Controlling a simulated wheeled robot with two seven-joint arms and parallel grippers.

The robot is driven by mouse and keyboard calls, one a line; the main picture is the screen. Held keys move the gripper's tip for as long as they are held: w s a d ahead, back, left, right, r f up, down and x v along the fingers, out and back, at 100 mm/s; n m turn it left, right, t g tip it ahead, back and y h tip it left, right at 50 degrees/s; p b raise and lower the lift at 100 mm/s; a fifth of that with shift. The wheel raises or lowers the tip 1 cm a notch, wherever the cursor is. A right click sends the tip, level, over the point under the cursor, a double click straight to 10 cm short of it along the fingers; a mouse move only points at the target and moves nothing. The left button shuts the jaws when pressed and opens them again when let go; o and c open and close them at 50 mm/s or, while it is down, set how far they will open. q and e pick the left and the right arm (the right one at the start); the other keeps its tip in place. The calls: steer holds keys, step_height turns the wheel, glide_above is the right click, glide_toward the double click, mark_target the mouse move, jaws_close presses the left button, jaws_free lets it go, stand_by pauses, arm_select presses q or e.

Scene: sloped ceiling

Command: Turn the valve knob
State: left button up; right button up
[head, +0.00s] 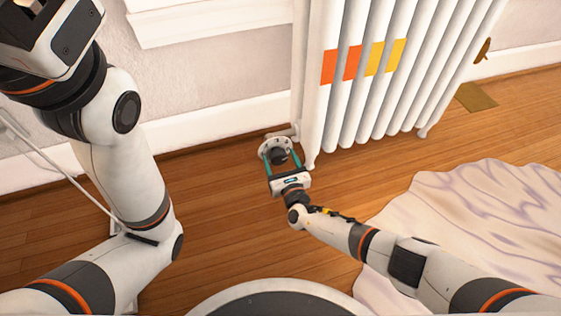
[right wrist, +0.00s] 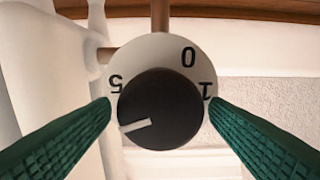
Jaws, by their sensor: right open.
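The valve knob (head: 279,156) is a black round knob on a pale dial at the lower left corner of the white radiator (head: 345,100). In the right wrist view the knob (right wrist: 165,95) fills the centre. The dial (right wrist: 155,52) behind it shows 0, 1 and 5, and the knob's white pointer line points to the lower left. My right gripper (head: 283,162) is open, with its green fingers (right wrist: 160,108) on either side of the knob. Whether they touch it is unclear. My left arm stands at the left; its fingertips are out of frame.
A crumpled pale cloth (head: 480,215) lies on the wooden floor (head: 230,235) at the right. A brass floor vent (head: 476,97) is beyond the radiator. The wall and baseboard (head: 205,122) are close behind the valve. Open floor lies left of the knob.

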steer(key=c, duration=1)
steer(key=shift+o, duration=0.2)
steer(key=shift+f+b, duration=0.1)
steer(key=shift+b, duration=0.2)
steer(key=shift+f+m+b, duration=0.1)
steer(key=shift+m+b, duration=0.5)
steer(key=shift+m, duration=0.1)
steer(key=shift+m+b, duration=0.7)
steer(key=shift+b, duration=0.05)
steer(key=m+b, duration=0.2)
steer(key=shift+d+m+b, duration=0.1)
steer(key=shift+m+b, duration=0.2)
steer(key=shift+m, duration=0.1)
steer(key=shift+m+b, duration=0.6)
steer(key=shift+m, duration=0.1)
